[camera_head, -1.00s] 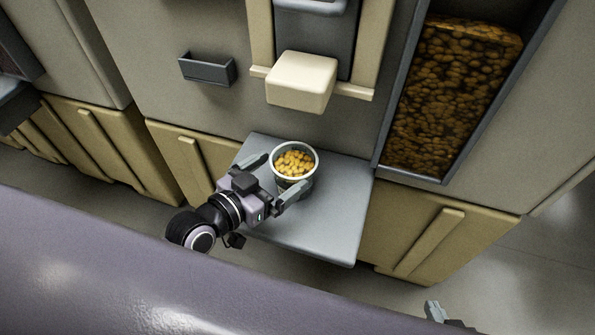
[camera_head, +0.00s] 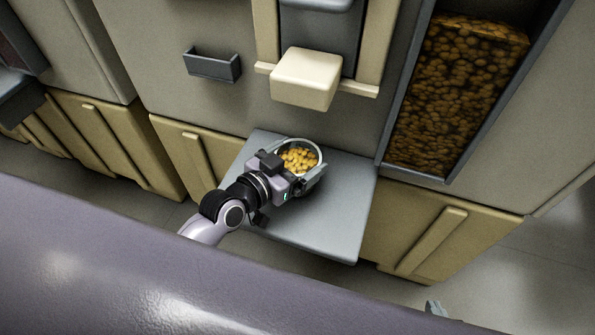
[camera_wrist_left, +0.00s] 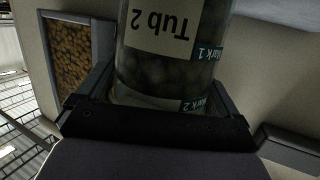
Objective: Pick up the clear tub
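The clear tub (camera_head: 301,160) stands on the grey shelf (camera_head: 335,215) and holds orange-yellow candies. Its rim is pale and round. In the left wrist view the tub (camera_wrist_left: 170,75) fills the middle, with labels reading "Tub 2", "Mark 1" and "Mark 2". My left gripper (camera_head: 300,168) is at the tub, with one finger on each side of it. In the left wrist view the fingers of my left gripper (camera_wrist_left: 160,95) lie close along both walls; whether they press on it is unclear. A small part of my right gripper (camera_head: 436,309) shows at the bottom edge, apart from the tub.
A cream block (camera_head: 306,78) juts out above and behind the tub. A dark small tray (camera_head: 212,66) is on the wall to the left. A window full of candies (camera_head: 455,95) is at the right. The shelf's front and right parts are bare.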

